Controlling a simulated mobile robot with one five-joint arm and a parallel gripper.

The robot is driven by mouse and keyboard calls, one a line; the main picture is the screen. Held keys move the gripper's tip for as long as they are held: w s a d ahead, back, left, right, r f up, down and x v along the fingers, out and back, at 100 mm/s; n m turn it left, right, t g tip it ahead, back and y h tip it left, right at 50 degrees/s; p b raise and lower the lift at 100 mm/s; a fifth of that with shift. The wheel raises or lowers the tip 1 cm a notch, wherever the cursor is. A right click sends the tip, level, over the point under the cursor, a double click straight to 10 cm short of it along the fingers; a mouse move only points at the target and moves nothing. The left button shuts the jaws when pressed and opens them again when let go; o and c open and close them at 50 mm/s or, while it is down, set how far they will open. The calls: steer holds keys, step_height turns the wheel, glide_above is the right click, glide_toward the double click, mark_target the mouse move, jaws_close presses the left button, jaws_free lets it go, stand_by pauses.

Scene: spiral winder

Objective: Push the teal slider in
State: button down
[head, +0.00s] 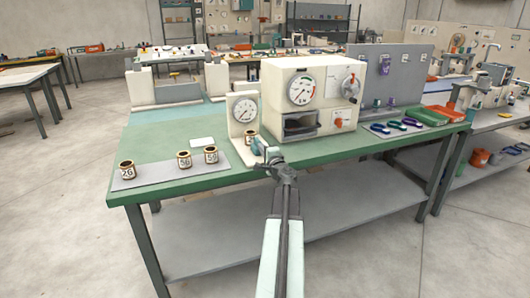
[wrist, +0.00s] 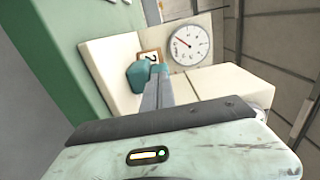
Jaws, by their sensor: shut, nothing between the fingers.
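The teal slider (wrist: 138,77) is a small rounded block at the cream housing (wrist: 112,62) in the wrist view. In the head view my gripper (head: 275,159) reaches the front of the cream dial unit (head: 243,119). A numbered cup (wrist: 150,56) stands behind the slider, partly hidden.
Several numbered cups (head: 184,159) stand on a grey mat (head: 150,175) to the left. A large cream machine (head: 312,88) with a dial and crank stands behind on the green table (head: 215,175). Tools (head: 397,125) lie to the right. The front-left tabletop has free room.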

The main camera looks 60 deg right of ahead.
steer(key=x, duration=0.3)
steer(key=shift+w+d, duration=0.15)
steer(key=shift+r, duration=0.1)
steer(key=v, duration=1.4)
steer(key=shift+s, duration=0.2)
